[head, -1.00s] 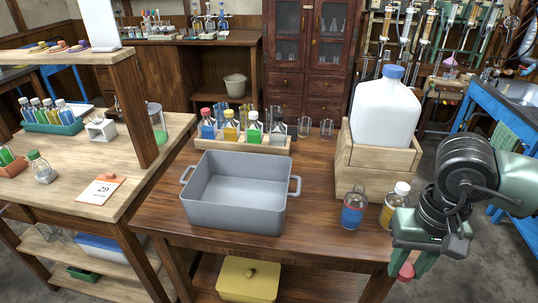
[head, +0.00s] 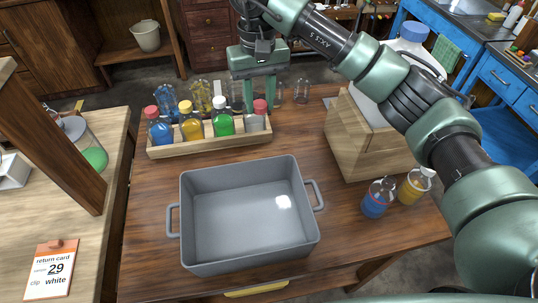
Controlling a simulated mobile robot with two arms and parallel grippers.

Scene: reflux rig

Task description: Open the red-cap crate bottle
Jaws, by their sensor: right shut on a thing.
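The wooden crate (head: 210,146) stands at the back of the table with a row of bottles. At its left end is a blue-liquid bottle (head: 160,131) with a red cap (head: 151,111). At its right end is a clear bottle (head: 256,123) with a second red cap (head: 260,106) at its top. My right gripper (head: 257,101) reaches down there and is shut on this second red cap. I cannot tell whether that cap is seated on the neck or just above it. My left gripper is out of view.
A yellow bottle (head: 190,128) and a green bottle (head: 223,124) stand between them. A grey tub (head: 187,225) is in front. A wooden box (head: 349,140) with a white jug and two small bottles (head: 377,199) (head: 412,188) are at right. Glassware stands behind the crate.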

